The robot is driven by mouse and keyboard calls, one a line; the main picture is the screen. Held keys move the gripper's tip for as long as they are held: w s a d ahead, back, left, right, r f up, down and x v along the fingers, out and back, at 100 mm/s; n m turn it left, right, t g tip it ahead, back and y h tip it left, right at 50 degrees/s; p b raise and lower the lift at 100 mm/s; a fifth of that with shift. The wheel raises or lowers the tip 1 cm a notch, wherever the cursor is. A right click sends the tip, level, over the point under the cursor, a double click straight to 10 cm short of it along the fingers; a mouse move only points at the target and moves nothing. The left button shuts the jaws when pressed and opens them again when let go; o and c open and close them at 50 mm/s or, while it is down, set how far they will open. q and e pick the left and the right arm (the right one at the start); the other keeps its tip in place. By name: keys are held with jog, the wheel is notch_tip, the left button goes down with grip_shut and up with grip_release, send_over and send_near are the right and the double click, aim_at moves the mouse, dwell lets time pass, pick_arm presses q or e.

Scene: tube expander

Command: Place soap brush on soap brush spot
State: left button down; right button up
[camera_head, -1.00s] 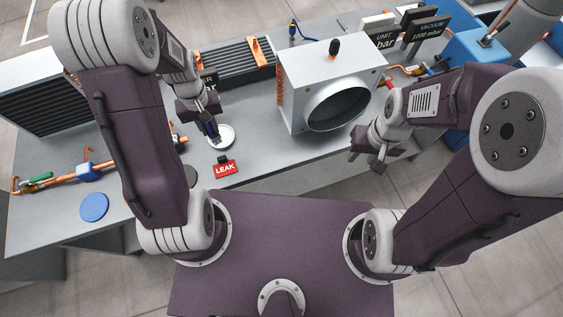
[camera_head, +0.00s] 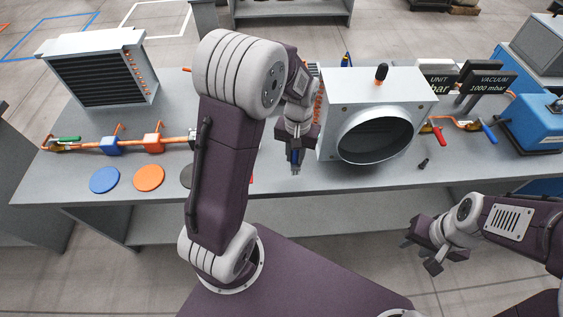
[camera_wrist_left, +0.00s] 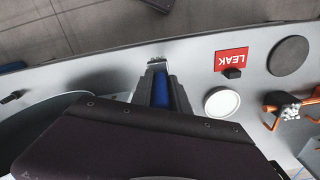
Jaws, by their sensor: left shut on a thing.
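My left gripper (camera_head: 297,146) is shut on a slim tool with a blue part, which I take for the soap brush (camera_head: 295,158). It is held tip down over the bench, left of the box with the round opening. In the left wrist view the brush (camera_wrist_left: 158,64) shows blue between the fingers, with a pale tip near the bench's edge. A round white dish (camera_wrist_left: 221,102) lies beside it there; my arm hides it in the head view. I cannot tell which place is the brush spot. My right gripper (camera_head: 420,254) is open and empty, in front of the bench.
The metal box (camera_head: 376,112) stands close to the left gripper. A red LEAK sign (camera_wrist_left: 231,60) and a dark disc (camera_wrist_left: 289,55) lie near the dish. Blue (camera_head: 105,180) and orange (camera_head: 149,178) discs and a copper pipe line the bench's left. A small black item (camera_head: 423,163) lies right.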

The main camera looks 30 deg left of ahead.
pick_arm(q)
jog(key=a+f, duration=0.2)
jog(key=w+a+f, duration=0.1)
jog(key=a+f, duration=0.1)
jog(key=f, duration=0.1)
jog(key=w+a+f+p, duration=0.1)
jog(key=a+f, duration=0.1)
jog(key=shift+f, duration=0.2)
jog(key=shift+w+a+f, duration=0.1)
jog(key=shift+a+f, duration=0.1)
jog(key=shift+f, duration=0.1)
jog(key=shift+d+f, duration=0.1)
jog(key=shift+f, duration=0.05)
jog(key=c, duration=1.3)
grip_release()
jog(key=shift+o, duration=0.2)
notch_tip(320, 180, up, 12)
jog(key=r, duration=0.1)
jog(key=s+d+f, duration=0.1)
jog(key=s+d, duration=0.2)
jog(key=s, duration=0.3)
jog(key=s+d+f+m+t, duration=0.1)
jog(key=s+d+f, duration=0.1)
jog(key=s+d, duration=0.2)
jog(key=s, duration=0.2)
jog(key=shift+s+d, duration=0.2)
jog(key=shift+s, duration=0.1)
